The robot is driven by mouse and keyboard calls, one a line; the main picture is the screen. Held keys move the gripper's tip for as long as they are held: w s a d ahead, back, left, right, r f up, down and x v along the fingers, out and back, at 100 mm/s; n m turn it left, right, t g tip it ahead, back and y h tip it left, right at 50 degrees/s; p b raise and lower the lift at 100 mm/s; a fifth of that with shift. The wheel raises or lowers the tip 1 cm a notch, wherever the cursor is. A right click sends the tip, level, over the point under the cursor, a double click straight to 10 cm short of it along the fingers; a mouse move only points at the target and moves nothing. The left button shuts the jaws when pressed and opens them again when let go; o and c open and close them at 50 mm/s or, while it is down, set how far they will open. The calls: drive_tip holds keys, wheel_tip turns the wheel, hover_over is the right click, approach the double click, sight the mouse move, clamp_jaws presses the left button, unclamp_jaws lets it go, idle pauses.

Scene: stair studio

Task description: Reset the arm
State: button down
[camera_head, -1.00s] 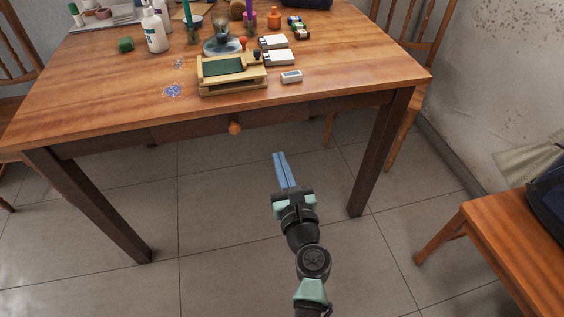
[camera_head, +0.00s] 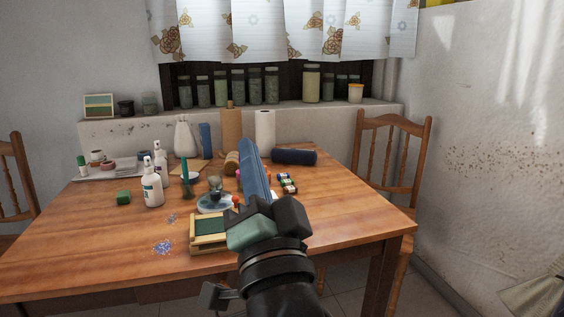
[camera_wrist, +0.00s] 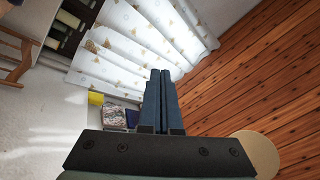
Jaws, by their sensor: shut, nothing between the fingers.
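My gripper (camera_head: 252,168) is raised in front of the wooden table in the head view, with its blue fingers pointing up and away. The fingers are together and hold nothing. In the wrist view my gripper (camera_wrist: 160,76) also shows shut, its two fingers side by side. It hides part of the table's right middle, including part of the small wooden frame with a green panel (camera_head: 209,229).
Jars (camera_head: 238,86) line the sill behind, under a patterned curtain (camera_head: 290,30). A chair (camera_head: 391,150) stands behind right. The wrist view shows a plank ceiling (camera_wrist: 270,80).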

drive_tip(key=s+d+r+n+t+h+p, duration=0.1)
drive_tip(key=s+d+r+n+t+h, duration=0.2)
drive_tip(key=s+r, duration=0.5)
drive_tip(key=s+d+r+n+t+h+p, duration=0.1)
drive_tip(key=s+r+n+t+h+p, duration=0.2)
drive_tip(key=s+r, duration=0.5)
wheel_tip(320, 180, up, 29)
drive_tip(key=w+n+g+p, duration=0.1)
drive_tip(key=w+p, duration=0.1)
drive_tip(key=p, duration=2.4)
drive_tip(key=shift+w+a, duration=0.15)
drive_tip(key=shift+w, duration=0.1)
drive_tip(key=shift+r, duration=0.1)
